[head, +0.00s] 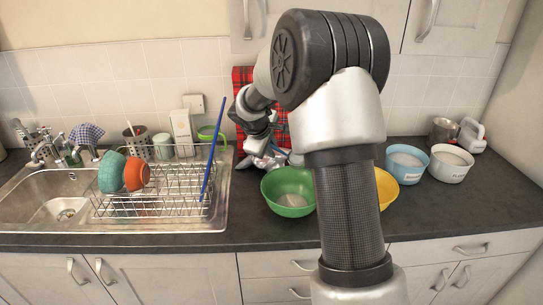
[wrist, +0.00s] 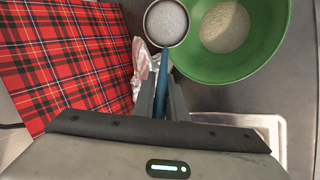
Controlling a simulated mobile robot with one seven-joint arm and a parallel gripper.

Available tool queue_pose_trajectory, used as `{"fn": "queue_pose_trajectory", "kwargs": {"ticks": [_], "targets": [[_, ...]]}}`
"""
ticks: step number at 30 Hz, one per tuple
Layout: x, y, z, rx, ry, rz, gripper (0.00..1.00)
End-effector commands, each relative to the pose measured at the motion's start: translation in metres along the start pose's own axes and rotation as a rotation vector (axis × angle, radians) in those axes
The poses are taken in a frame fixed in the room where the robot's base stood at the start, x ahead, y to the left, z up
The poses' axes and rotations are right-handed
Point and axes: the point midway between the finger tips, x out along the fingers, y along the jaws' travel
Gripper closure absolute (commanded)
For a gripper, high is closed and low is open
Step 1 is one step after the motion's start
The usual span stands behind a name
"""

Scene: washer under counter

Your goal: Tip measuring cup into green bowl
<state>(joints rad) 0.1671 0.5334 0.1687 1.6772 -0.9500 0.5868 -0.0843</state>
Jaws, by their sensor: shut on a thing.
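The green bowl (head: 285,193) stands on the dark counter, left of my arm in the head view. It also shows at the upper right of the wrist view (wrist: 270,62), with a patch of pale powdery contents (wrist: 225,27) inside. My gripper (wrist: 161,88) is shut on the blue handle of the measuring cup (wrist: 166,22). The cup is full of white grains, looks level, and is beside the bowl's rim, seeming to overlap it slightly in the wrist view. In the head view my gripper (head: 262,145) is behind the bowl; I cannot make out the cup clearly there.
A red tartan cloth (wrist: 65,60) stands against the wall behind my gripper. A crumpled pale packet (head: 268,161) lies near it. A dish rack (head: 165,195) with a blue stick (head: 212,150) is at left. A yellow bowl (head: 386,190) and two tubs (head: 406,165) are at right.

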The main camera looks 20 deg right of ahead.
Motion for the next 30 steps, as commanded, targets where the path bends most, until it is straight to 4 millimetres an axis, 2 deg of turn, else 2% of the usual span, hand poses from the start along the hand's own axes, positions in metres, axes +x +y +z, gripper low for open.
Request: {"fn": "queue_pose_trajectory", "kwargs": {"ticks": [15, 30], "targets": [[0.013, -0.013, 0.001, 0.001, 0.011, 0.072, 1.00], [0.013, -0.017, 0.002, 0.002, 0.022, 0.153, 1.00]]}}
